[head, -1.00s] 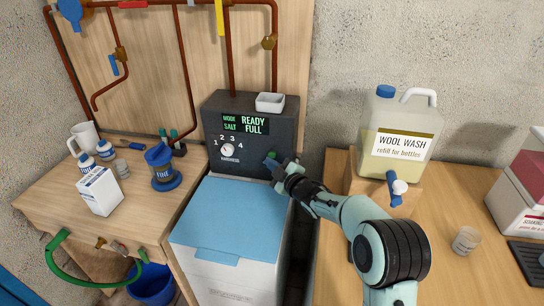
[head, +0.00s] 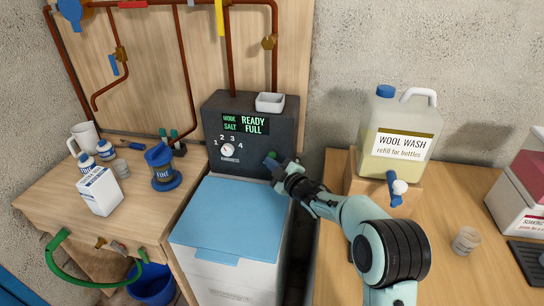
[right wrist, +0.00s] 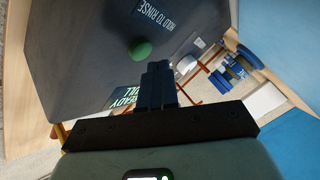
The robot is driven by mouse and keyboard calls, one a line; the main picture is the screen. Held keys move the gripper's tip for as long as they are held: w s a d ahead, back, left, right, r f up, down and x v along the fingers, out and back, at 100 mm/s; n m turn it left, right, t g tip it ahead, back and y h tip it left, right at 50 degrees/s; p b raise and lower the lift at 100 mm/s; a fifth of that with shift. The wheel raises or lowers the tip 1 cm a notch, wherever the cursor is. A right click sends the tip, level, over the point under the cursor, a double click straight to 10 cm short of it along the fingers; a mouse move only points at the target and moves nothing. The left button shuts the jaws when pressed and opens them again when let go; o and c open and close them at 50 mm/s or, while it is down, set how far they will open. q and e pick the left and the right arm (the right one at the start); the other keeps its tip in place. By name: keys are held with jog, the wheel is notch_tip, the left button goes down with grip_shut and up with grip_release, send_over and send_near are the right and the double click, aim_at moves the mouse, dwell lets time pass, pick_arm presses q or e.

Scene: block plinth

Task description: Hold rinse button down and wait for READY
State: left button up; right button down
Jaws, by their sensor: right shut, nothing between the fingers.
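The dark grey softener head (head: 250,105) has a green-lit display (head: 246,125) reading MODE READY, SALT FULL. The green rinse button (head: 270,156) is at the lower right of its front. In the right wrist view the round green button (right wrist: 140,50) shows clear of the fingers, near the label HOLD TO RINSE (right wrist: 154,12). My right gripper (head: 278,164) is shut and empty, its fingertips very close to the button. In the right wrist view its fingers (right wrist: 158,68) appear just beside the button; I cannot tell whether they touch it. My left gripper is not in view.
A hardness dial (head: 227,150) sits left of the button, and a white dish (head: 270,102) on top. The blue lid (head: 228,215) lies below. Bottles and a carton (head: 100,190) stand on the left bench.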

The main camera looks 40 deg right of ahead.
jog(key=shift+w+d, duration=0.1)
jog(key=shift+w+d, duration=0.2)
jog(key=shift+d, duration=0.05)
jog(key=shift+w+d, duration=0.25)
jog(key=shift+d, duration=0.05)
dwell(0.7)
dwell(1.1)
jog(key=shift+s+a+b, duration=0.55)
jog(key=shift+a, duration=0.1)
